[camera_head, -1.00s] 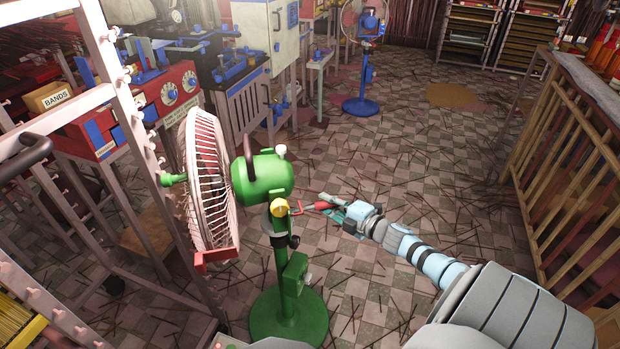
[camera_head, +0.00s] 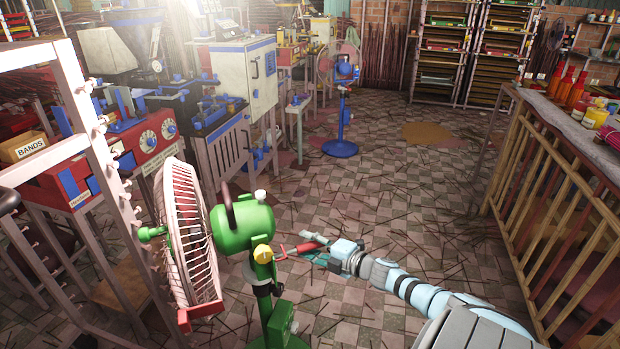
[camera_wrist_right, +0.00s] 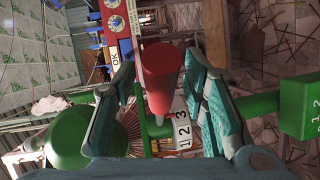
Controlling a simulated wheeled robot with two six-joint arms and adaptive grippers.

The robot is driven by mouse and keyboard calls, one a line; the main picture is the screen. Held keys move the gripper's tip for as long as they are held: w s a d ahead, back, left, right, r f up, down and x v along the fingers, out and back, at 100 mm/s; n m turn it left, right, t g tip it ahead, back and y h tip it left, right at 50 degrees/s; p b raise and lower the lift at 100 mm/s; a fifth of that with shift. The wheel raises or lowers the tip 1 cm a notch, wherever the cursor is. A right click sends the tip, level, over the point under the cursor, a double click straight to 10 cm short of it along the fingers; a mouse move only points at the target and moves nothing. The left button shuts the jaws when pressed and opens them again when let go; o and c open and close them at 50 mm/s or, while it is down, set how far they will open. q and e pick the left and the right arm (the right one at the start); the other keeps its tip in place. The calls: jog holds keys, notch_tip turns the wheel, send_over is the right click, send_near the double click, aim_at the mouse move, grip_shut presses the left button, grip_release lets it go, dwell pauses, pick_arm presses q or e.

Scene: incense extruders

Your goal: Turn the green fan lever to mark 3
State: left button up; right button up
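The green fan (camera_head: 240,228) stands at lower left, its pinkish cage (camera_head: 188,232) facing left. A red lever handle (camera_head: 307,247) sticks out to the right below its motor, near a yellow knob (camera_head: 263,254). My right gripper (camera_head: 312,248) is at this handle. In the right wrist view the red handle (camera_wrist_right: 162,75) lies between my two teal-padded fingers (camera_wrist_right: 160,88), with narrow gaps, so they look open around it. A white plate marked 1, 2, 3 (camera_wrist_right: 182,131) sits just beyond; which mark the lever points at cannot be told. My left gripper is out of view.
A pale rack (camera_head: 75,95) stands left of the fan, with red machines (camera_head: 150,138) behind. A blue fan (camera_head: 341,148) stands farther back. A slatted wooden counter (camera_head: 560,190) lines the right. The tiled floor between has scattered sticks.

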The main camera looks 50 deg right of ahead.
jog(key=s+r, duration=0.2)
jog(key=s, duration=0.9)
jog(key=shift+s+d, duration=0.4)
